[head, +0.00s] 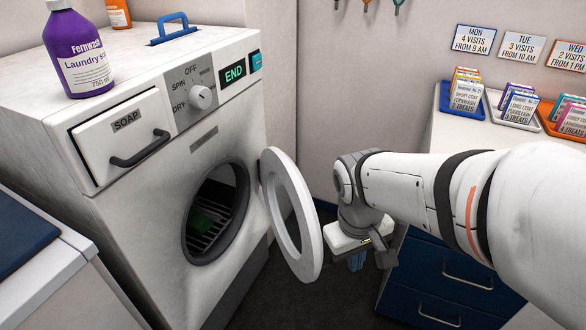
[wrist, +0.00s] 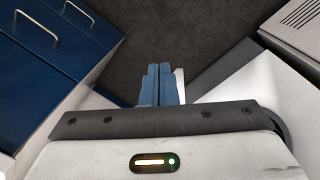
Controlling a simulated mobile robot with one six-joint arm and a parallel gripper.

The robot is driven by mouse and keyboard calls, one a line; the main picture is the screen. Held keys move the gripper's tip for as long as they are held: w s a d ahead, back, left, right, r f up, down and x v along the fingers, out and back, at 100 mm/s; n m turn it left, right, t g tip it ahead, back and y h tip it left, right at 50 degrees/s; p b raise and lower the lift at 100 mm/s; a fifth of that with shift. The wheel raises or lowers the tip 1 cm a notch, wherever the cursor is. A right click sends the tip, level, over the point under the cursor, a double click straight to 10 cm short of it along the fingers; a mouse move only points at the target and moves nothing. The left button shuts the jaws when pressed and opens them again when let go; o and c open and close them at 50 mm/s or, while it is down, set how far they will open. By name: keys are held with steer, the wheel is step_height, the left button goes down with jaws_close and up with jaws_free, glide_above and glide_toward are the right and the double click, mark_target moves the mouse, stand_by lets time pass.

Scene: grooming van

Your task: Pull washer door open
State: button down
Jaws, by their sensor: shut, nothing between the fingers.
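The white washer (head: 140,195) stands at the left in the head view. Its round door (head: 311,240) is swung open to the right, apart from the dark-rimmed opening (head: 187,238). Something green lies inside the drum. My gripper (head: 356,262) points down just to the right of the door, mostly hidden behind my wrist in the head view. In the wrist view its blue fingers (wrist: 159,84) are shut together with nothing between them. A white edge shows right beside the fingers there; I cannot tell whether they touch it.
A blue drawer cabinet (head: 440,285) with metal handles stands right of my arm; it also fills the left of the wrist view (wrist: 50,60). Dark floor (wrist: 195,35) lies between cabinet and washer. A purple soap bottle (head: 78,50) stands on the washer.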

steer(key=w+a+f+n+t+h+p, duration=0.1)
steer(key=w+a+n+t+h+p, duration=0.2)
steer(key=a+n, duration=0.65)
steer(key=w+a+f+n+h+p, duration=0.1)
steer(key=w+a+f+n+h, duration=0.3)
steer(key=a+n, duration=0.6)
steer(key=b, duration=0.3)
glide_toward(310, 250)
steer(key=shift+m+h, duration=0.3)
steer(key=shift+m, duration=0.05)
steer(key=x, duration=0.5)
steer(key=shift+s+a+f, duration=0.1)
steer(key=shift+s+f, duration=0.05)
steer(key=shift+f, duration=0.25)
steer(key=shift+d, duration=0.3)
